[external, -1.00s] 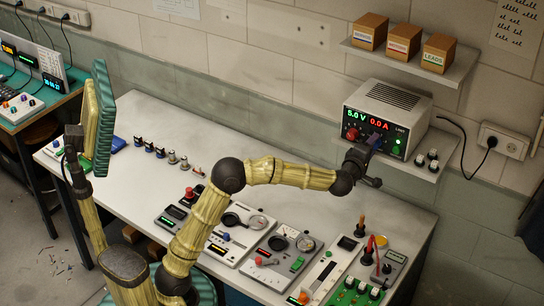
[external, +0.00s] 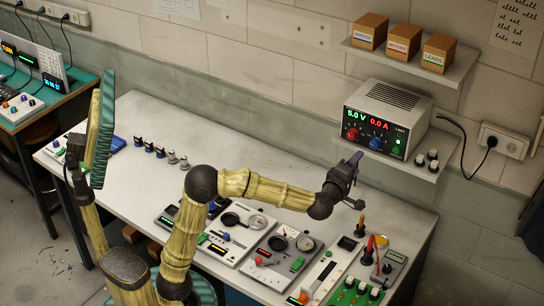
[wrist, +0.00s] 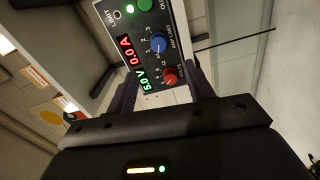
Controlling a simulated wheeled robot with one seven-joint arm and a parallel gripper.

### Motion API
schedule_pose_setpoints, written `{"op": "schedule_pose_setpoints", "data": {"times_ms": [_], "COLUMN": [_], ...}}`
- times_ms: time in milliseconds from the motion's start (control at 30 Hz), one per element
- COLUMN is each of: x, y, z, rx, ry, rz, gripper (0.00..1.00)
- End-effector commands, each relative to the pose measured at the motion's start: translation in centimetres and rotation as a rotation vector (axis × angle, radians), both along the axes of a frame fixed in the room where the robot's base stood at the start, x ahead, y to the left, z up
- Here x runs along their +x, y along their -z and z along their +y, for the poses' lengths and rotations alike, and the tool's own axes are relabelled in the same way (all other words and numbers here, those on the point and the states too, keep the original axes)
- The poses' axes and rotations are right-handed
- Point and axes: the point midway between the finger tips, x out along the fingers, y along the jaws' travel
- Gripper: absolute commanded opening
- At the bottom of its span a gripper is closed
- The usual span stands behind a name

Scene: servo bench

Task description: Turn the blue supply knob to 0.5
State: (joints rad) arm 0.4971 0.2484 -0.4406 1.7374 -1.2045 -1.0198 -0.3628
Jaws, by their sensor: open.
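The power supply (external: 388,115) stands on a low wall shelf at the right. Its display reads 5.0 V in green and 0.0 A in red. The blue knob (external: 375,143) is on its front between the red knob (external: 352,134) and a green button (external: 396,150). The blue knob also shows in the wrist view (wrist: 158,43), above the red knob (wrist: 170,75). My gripper (external: 355,158) is open and empty, in front of and below the panel, apart from the blue knob. In the wrist view its fingers reach up either side of the panel's lower end. The knob's exact setting is too small to read.
The shelf edge (external: 425,173) runs under the supply, with small black-and-white knobs (external: 426,157) beside it. Wooden boxes (external: 404,41) sit on the shelf above. Several instrument panels (external: 285,250) lie on the bench below my arm.

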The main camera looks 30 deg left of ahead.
Motion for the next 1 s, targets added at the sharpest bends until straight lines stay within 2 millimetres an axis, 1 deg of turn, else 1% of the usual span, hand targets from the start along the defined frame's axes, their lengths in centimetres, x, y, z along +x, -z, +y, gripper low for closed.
{"op": "schedule_pose_setpoints", "data": {"times_ms": [33,200,300,400,800,900,1000], "x": [-1.2,-4.3,-5.4,-5.9,-5.8,-5.2,-4.3], "y": [0.1,0.1,0.1,0.1,0.2,0.6,1.9], "z": [-0.1,-0.1,-0.1,0.0,-0.2,-0.6,-1.2], "rx": [0.001,0.0,0.0,0.001,0.017,0.07,0.167], "ry": [0.004,0.003,0.002,0.001,0.002,0.007,0.015], "rz": [-0.002,0.0,0.0,0.001,0.008,0.029,0.062], "gripper": [0.53,0.53,0.53,0.53,0.53,0.53,0.53]}}
